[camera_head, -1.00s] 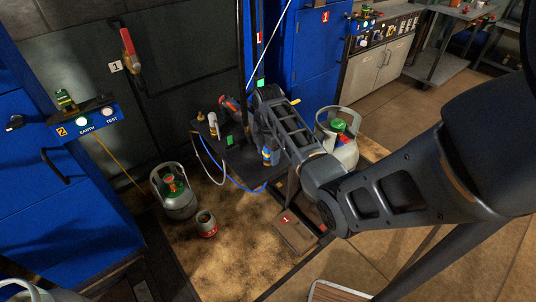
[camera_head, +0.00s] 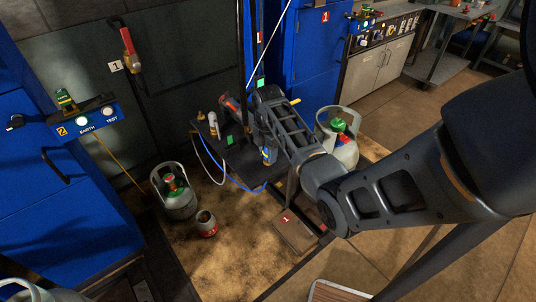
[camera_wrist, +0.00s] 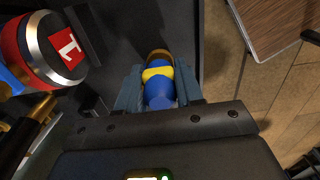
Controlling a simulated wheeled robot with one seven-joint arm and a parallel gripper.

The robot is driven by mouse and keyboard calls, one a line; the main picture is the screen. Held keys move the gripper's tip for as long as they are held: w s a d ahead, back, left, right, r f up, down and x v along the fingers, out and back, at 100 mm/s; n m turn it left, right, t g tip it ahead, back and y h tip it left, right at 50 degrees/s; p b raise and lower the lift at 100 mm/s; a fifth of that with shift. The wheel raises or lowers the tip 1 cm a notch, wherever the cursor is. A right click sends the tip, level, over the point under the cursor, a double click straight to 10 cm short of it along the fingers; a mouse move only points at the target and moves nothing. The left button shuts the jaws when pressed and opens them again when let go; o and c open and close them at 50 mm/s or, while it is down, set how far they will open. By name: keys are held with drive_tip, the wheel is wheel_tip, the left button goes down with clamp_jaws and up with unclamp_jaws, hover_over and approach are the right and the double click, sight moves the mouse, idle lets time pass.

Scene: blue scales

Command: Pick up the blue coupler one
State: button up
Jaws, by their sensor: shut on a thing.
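The blue coupler (camera_wrist: 159,92) has a blue body, a yellow band and a brass-coloured end. In the wrist view it sits between the two fingers of my gripper (camera_wrist: 158,88), which is shut on it. In the head view the coupler (camera_head: 267,155) shows as a small blue and yellow piece beside my gripper (camera_head: 262,143), at the dark platform. Whether it still touches the platform, I cannot tell. My arm hides part of the platform.
A red piece marked 1 (camera_wrist: 52,48) is close at the left in the wrist view. A blue hose (camera_head: 232,180) hangs from the dark platform (camera_head: 243,168). Gas cylinders stand on both sides (camera_head: 174,193) (camera_head: 343,150). A small red-banded canister (camera_head: 206,224) is on the floor.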

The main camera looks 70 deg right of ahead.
drive_tip(key=shift+r, duration=0.15)
drive_tip(key=shift+r, duration=0.25)
drive_tip(key=r, duration=0.3)
drive_tip(key=shift+s+d+r, duration=0.2)
drive_tip(key=shift+s+r, duration=0.05)
drive_tip(key=shift+r, duration=0.1)
drive_tip(key=s+d+r, duration=0.4)
drive_tip(key=s+r, duration=0.2)
drive_tip(key=s, duration=0.4)
drive_tip(key=shift+s+r, duration=0.15)
drive_tip(key=shift+r, duration=0.15)
